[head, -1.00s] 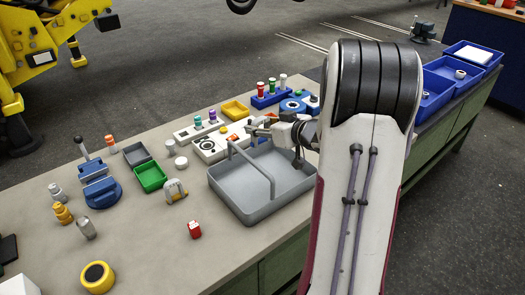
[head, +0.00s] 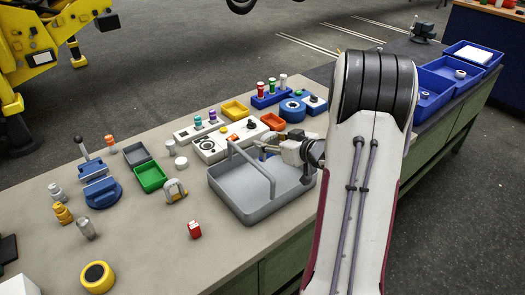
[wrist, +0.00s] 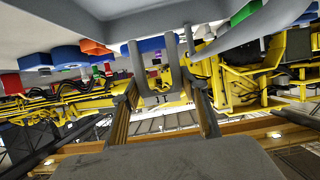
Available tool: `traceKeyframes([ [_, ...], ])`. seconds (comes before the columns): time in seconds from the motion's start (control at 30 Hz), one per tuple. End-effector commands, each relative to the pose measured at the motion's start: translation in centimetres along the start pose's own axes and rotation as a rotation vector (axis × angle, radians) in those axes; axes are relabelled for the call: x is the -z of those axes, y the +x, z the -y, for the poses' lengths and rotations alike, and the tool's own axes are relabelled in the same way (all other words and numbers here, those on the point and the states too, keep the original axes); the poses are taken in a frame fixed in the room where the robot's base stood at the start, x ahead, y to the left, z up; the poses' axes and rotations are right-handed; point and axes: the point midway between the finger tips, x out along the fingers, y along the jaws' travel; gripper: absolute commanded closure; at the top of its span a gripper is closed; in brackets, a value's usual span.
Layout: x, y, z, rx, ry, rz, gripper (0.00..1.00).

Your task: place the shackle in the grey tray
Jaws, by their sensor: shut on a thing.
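The shackle (wrist: 137,62) is a grey U-shaped piece in the middle of the wrist view. My gripper (wrist: 160,82) is shut on it, with one finger on each side of its rounded end. In the head view my gripper (head: 268,149) points left, low over the grey tray and close to its handle. The shackle is too small there to make out clearly. The grey tray (head: 240,208) is on the bench, with an arched handle across it. The visible part of its floor looks empty. The tray also fills the top of the wrist view (wrist: 105,10).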

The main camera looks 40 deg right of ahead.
Motion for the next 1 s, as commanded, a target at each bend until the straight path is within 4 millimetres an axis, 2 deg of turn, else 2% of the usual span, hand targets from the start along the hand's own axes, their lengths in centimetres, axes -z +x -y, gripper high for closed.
traceKeyframes([
  [0.23, -0.3, 0.2, 0.0, 0.001, 0.000, -0.001, 0.90],
  [0.7, -4.9, 2.0, 0.0, 0.000, 0.001, 0.000, 0.90],
  [1.0, -5.7, 2.4, 0.0, 0.000, -0.001, -0.003, 0.90],
])
